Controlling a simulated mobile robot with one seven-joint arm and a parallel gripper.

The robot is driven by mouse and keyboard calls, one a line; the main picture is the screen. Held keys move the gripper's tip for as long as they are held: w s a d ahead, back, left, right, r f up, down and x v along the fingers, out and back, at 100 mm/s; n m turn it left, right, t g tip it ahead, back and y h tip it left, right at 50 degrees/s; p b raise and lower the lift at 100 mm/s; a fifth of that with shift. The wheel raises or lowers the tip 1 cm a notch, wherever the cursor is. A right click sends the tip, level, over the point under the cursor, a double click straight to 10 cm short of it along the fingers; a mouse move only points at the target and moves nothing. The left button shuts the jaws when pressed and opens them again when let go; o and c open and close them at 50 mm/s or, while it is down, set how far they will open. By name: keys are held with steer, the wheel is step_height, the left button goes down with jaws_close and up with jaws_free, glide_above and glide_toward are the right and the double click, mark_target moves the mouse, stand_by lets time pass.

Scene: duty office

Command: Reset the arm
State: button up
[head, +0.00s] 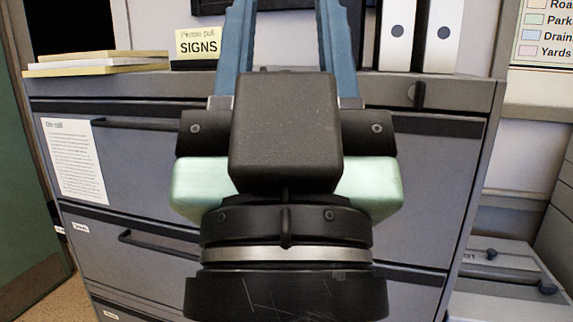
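My gripper (288,45) fills the middle of the head view, seen from behind, with its black and mint-green body in front of a grey filing cabinet (140,168). Its two blue fingers point away and up in the picture. They stand wide apart, with wall and a dark edge showing between them and nothing visibly held. The fingertips are cut off by the top of the picture.
On the cabinet top are stacked pads (95,64), a yellow "SIGNS" card (198,45) and white binders (440,38). A paper sheet (75,160) hangs on its front.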

step_height(320, 180, up, 14)
steer(key=p, duration=1.2)
steer(key=shift+r, duration=0.15)
